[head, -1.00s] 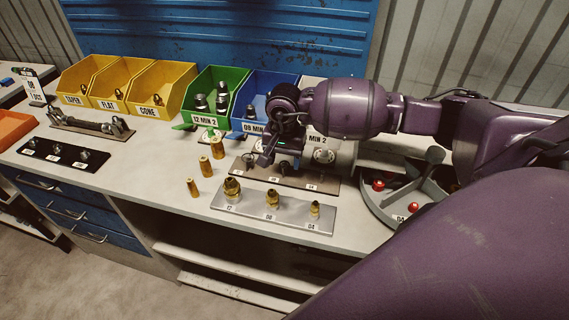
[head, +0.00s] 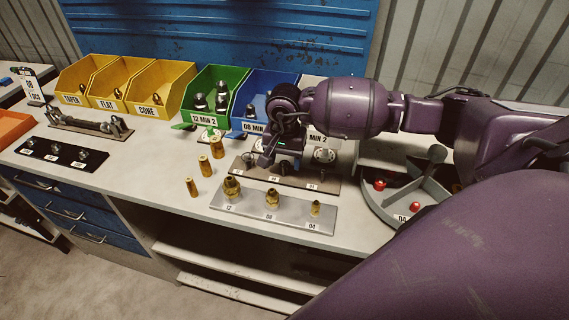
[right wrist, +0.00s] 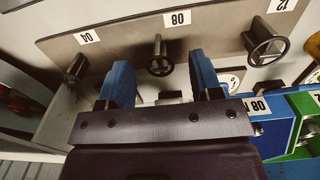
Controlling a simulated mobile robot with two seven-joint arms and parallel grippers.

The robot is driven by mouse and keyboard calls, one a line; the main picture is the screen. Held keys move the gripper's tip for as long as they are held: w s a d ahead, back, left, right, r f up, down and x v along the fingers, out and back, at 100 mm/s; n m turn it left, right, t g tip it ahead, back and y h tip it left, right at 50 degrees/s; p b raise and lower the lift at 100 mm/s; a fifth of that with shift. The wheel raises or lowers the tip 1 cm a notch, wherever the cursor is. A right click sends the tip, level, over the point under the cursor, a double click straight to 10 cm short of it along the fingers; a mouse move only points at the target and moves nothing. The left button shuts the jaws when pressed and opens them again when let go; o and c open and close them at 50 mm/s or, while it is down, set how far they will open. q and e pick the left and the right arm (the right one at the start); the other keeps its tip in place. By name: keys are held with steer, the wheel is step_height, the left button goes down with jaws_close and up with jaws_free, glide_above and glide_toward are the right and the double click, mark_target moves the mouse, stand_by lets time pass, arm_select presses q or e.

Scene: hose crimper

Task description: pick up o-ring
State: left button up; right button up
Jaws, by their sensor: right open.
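A brown plate (head: 328,186) on the bench carries a row of dark pegs with labels 12, 08 and 04. My right gripper (head: 281,163) points down over the plate. In the right wrist view its blue fingers (right wrist: 160,60) are apart and empty, either side of the 08 peg.
A grey plate (head: 291,219) with brass fittings lies in front, and several loose brass pieces (head: 205,166) stand left of it. Green (head: 203,119) and blue bins stand behind. A round grey divided tray (head: 379,208) with red parts is at the right.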

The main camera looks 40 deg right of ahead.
steer(key=shift+c, duration=0.7)
steer(key=c, duration=0.9)
jaws_close()
